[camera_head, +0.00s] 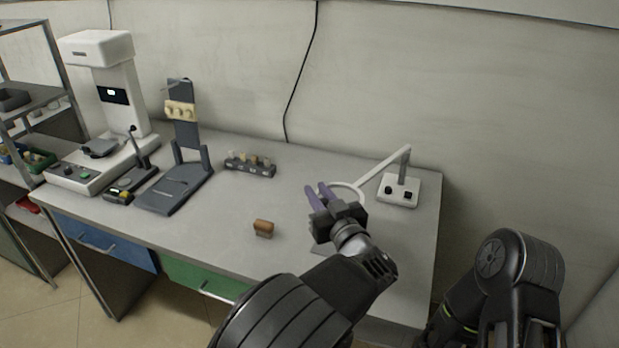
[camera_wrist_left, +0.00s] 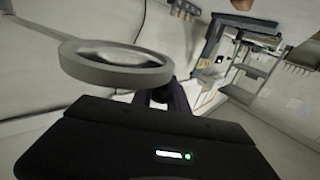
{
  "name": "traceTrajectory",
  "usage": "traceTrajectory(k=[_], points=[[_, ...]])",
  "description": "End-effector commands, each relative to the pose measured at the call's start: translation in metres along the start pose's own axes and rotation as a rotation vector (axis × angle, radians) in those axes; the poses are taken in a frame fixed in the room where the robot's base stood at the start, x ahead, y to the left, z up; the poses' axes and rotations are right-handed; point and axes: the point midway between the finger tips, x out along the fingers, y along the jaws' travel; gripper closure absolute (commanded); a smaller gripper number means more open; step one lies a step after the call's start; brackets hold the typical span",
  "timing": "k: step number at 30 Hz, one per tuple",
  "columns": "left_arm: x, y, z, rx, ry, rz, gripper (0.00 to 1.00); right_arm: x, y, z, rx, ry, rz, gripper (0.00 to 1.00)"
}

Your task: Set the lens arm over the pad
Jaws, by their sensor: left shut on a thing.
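The lens arm is a white jointed arm (camera_head: 385,165) rising from a white base (camera_head: 398,198) at the right end of the table. Its round lens ring (camera_head: 346,185) is partly hidden behind my left gripper, and it shows large in the left wrist view (camera_wrist_left: 115,76). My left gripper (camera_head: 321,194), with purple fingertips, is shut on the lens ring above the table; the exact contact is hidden. A flat grey edge (camera_head: 318,250) shows beside my left wrist; it may be the pad, mostly covered by my arm. My right arm is at the lower right, its gripper out of view.
A brown-topped block (camera_head: 263,228) sits left of the gripper. A rack of small pieces (camera_head: 250,165), a dark stand (camera_head: 180,180) and a white instrument (camera_head: 105,100) stand further left. The table's right edge is close to the lens base. Table between block and rack is clear.

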Motion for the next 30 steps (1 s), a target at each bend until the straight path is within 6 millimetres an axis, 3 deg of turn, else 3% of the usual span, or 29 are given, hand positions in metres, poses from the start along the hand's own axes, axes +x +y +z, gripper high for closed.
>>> traceTrajectory(k=[11, 12, 19, 30], points=[[-0.0013, 0.0010, -0.0007, -0.001, 0.002, -0.004, 1.00, -0.0007, -0.0002, 0.0002, 0.000, -0.001, 0.000, 0.55], [-0.0013, 0.0010, -0.0007, -0.002, 0.002, -0.003, 0.77, -0.0007, -0.0002, 0.0002, 0.000, -0.001, 0.000, 0.55], [-0.0013, 0.0010, -0.0003, -0.001, 0.001, -0.003, 0.60, -0.0007, -0.0002, 0.0002, 0.000, 0.000, 0.000, 0.55], [-0.0085, 0.0016, 0.0003, -0.002, 0.000, -0.002, 0.60, 0.0007, 0.0003, 0.0001, 0.000, 0.000, 0.000, 0.55]])
